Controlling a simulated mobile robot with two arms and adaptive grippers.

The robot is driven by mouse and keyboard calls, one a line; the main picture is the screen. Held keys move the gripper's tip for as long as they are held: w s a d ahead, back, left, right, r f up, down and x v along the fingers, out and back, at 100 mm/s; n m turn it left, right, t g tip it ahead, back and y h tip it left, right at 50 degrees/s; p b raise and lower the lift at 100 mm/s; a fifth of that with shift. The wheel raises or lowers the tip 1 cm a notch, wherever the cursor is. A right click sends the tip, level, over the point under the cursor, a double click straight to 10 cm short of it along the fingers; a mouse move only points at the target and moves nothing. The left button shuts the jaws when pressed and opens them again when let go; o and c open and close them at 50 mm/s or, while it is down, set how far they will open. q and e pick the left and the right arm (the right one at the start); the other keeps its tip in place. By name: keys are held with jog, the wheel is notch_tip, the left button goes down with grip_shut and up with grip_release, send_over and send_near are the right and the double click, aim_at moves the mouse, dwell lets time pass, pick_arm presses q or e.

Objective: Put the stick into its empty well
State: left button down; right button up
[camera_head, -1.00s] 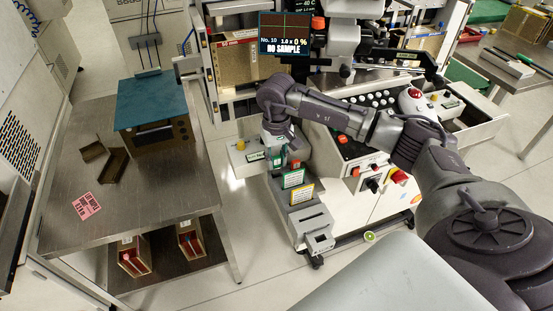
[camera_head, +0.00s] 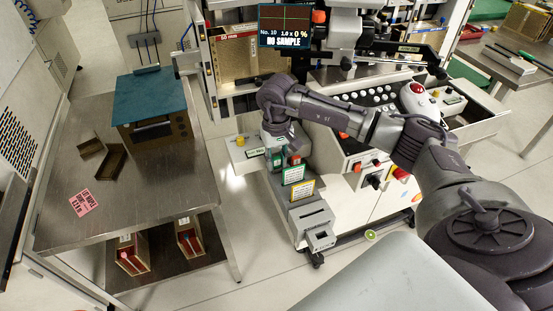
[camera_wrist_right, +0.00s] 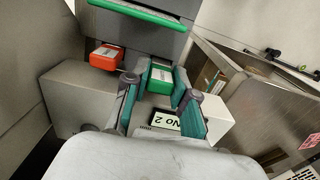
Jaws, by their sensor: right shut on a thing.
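My right gripper (camera_head: 276,150) points down over the white ledge at the machine's left side. In the right wrist view its two teal-padded fingers (camera_wrist_right: 160,98) stand on either side of the green-topped stick (camera_wrist_right: 160,76), shut on it. The stick also shows in the head view (camera_head: 277,157), partly hidden by the gripper. A plate marked "No 2" (camera_wrist_right: 165,121) lies below, between the fingers. The wells are hidden, and I cannot tell whether the stick's lower end touches one. My left gripper is not in view.
A red block (camera_wrist_right: 105,57) is beside the green one. A yellow piece (camera_head: 240,140) sits on the ledge. Card holders (camera_head: 298,182) stand close in front of the gripper. A steel table (camera_head: 160,195) with a teal-topped box (camera_head: 150,98) is on the left.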

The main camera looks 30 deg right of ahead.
jog(key=shift+f+b, duration=0.55)
jog(key=shift+f, duration=0.15)
jog(key=shift+d+f+b, duration=0.2)
jog(key=shift+f+b, duration=0.15)
jog(key=shift+f, duration=0.05)
jog(key=o, duration=0.9)
jog(key=shift+f, duration=0.1)
